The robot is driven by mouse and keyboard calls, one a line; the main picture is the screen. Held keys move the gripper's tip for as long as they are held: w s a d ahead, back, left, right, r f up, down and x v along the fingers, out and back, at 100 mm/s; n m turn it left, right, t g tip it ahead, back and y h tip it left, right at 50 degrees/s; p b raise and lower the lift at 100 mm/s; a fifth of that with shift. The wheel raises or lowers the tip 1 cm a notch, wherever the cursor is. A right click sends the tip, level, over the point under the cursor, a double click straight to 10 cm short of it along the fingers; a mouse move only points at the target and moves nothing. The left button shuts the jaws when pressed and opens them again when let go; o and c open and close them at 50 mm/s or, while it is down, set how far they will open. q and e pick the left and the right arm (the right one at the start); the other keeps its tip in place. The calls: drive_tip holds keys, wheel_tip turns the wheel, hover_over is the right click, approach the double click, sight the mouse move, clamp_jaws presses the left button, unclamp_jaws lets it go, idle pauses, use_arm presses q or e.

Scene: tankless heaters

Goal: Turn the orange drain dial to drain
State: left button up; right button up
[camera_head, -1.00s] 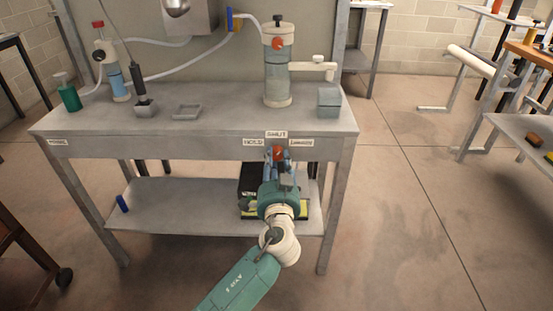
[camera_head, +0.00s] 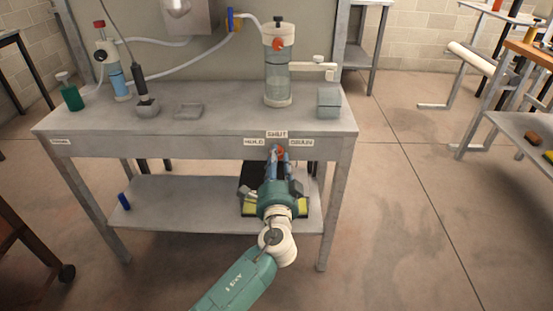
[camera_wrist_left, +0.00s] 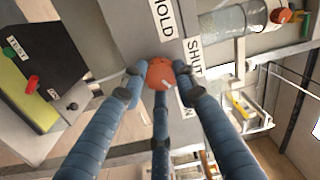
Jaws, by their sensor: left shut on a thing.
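The orange drain dial (camera_head: 280,153) is on the front edge of the grey bench, below the SHUT label (camera_head: 276,134). The HOLD label (camera_head: 254,142) is to its left and the DRAIN label (camera_head: 301,142) to its right. My left gripper (camera_head: 277,160) is shut on the dial from the front. In the left wrist view its blue fingers (camera_wrist_left: 158,90) close around the orange dial (camera_wrist_left: 160,72). A pale mark on the dial's face points toward the lower right there, near the partly hidden DRAIN label. My right gripper is not in view.
The lower shelf (camera_head: 170,210) holds a black and yellow box (camera_head: 250,208) behind my arm.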

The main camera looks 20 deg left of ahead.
use_arm(q)
drive_tip(key=shift+d+r, duration=0.15)
drive_tip(key=shift+d, duration=0.1)
drive_tip(key=o, duration=1.1)
drive_tip(key=shift+o, duration=0.2)
drive_tip(key=v, duration=1.2)
drive_tip(key=shift+f, duration=0.2)
drive_tip(key=shift+a+f, duration=0.1)
